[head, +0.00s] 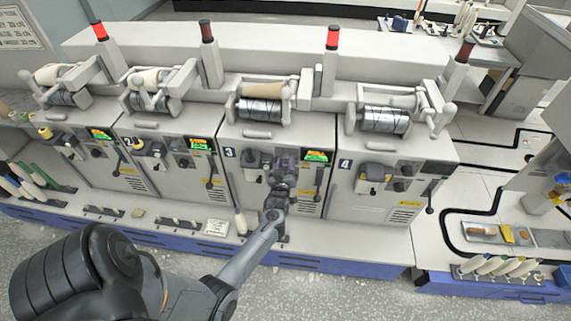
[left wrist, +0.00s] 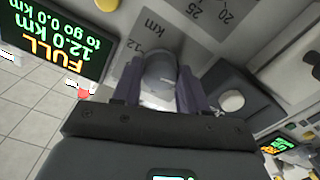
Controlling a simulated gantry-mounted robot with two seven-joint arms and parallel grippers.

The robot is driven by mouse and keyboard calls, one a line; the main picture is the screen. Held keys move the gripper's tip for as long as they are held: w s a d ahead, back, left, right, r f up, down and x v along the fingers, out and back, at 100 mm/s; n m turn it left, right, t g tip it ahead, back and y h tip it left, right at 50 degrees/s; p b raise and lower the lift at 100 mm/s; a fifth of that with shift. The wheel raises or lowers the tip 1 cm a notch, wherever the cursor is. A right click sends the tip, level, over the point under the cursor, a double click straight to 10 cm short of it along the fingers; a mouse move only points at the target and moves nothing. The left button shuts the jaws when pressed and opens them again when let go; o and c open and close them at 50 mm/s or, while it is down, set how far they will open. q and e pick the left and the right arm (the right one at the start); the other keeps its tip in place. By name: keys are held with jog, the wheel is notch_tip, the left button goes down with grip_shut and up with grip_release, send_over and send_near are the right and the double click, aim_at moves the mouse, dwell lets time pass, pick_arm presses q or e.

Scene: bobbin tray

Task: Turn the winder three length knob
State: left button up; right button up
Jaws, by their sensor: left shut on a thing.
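Winder three (head: 233,180), marked with a 3, stands third from the left in the row. My left gripper (head: 286,163) is at its front panel, beside its lit green display (head: 318,156). In the left wrist view the grey round length knob (left wrist: 160,70) sits between the two dark purple fingers of my left gripper (left wrist: 159,86), which are shut on it. A grey dial plate (left wrist: 195,25) around it shows km and the numbers 12, 20 and 25. The display (left wrist: 60,45) appears upside down there and reads FULL, 12.0 km, to go 0.0 km. My right gripper is not in view.
Winder four (head: 375,195) stands to the right, and two more winders are to the left. A black lever (head: 319,178) hangs right of my gripper. Small items lie along the front ledge (head: 330,237). A white round button (left wrist: 232,100) is close to my fingers.

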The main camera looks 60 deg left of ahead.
pick_arm(q)
jog(key=o, duration=1.1)
jog(key=shift+c, duration=0.2)
jog(key=p+v, duration=0.1)
jog(key=v, duration=1)
